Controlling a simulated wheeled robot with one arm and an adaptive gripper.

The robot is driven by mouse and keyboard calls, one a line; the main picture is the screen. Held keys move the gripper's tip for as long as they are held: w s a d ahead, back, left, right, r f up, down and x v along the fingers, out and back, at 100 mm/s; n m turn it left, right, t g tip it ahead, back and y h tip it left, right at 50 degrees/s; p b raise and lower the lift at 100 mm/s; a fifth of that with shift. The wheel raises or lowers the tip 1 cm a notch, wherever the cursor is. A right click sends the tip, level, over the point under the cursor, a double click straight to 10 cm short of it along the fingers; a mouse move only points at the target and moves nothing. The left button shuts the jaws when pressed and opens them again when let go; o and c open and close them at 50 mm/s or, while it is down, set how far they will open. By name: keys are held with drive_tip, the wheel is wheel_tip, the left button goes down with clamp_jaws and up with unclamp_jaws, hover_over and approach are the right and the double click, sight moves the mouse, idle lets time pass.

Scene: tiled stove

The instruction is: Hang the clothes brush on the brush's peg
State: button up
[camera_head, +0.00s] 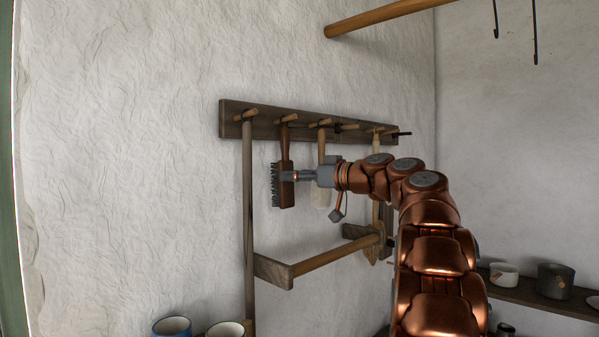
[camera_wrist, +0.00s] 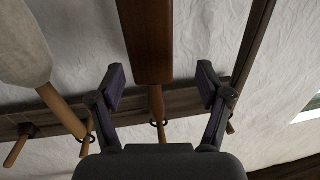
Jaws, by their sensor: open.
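The clothes brush (camera_head: 286,185) hangs upright against the wall, dark brown wood with dark bristles facing left. Its upper end reaches the second peg from the left (camera_head: 289,118) on the wooden rail (camera_head: 265,129). In the wrist view the brush's brown wood (camera_wrist: 146,45) comes down from the top edge, and a small dark loop sits around the peg (camera_wrist: 157,103) below it. My gripper (camera_head: 288,176) is at the brush in the head view. In the wrist view my gripper (camera_wrist: 160,75) is open, one finger each side of the brush, with gaps showing on both sides.
A long pole (camera_head: 248,200) hangs left of the brush. A pale-ended tool (camera_head: 321,185) hangs close on its right, also in the wrist view (camera_wrist: 25,45). A lower bracket with a wooden bar (camera_head: 335,255) is below. Mugs (camera_head: 172,327) stand at the bottom.

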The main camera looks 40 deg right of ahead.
sight(290, 169)
drive_tip(key=shift+w+d+r+t, duration=0.15)
drive_tip(key=shift+d+r, duration=0.05)
drive_tip(key=shift+r, duration=0.15)
drive_tip(key=shift+w+d+r+t, duration=0.1)
drive_tip(key=shift+d+r+t, duration=0.1)
drive_tip(key=shift+r, duration=0.15)
drive_tip(key=p+x, duration=0.2)
drive_tip(key=x, duration=0.1)
drive_tip(key=p+x, duration=0.1)
drive_tip(key=x, duration=0.1)
drive_tip(key=shift+w+d+f, duration=0.1)
drive_tip(key=shift+d, duration=0.15)
drive_tip(key=shift+x, duration=0.85)
drive_tip(key=shift+a+f, duration=0.1)
drive_tip(key=c, duration=1.3)
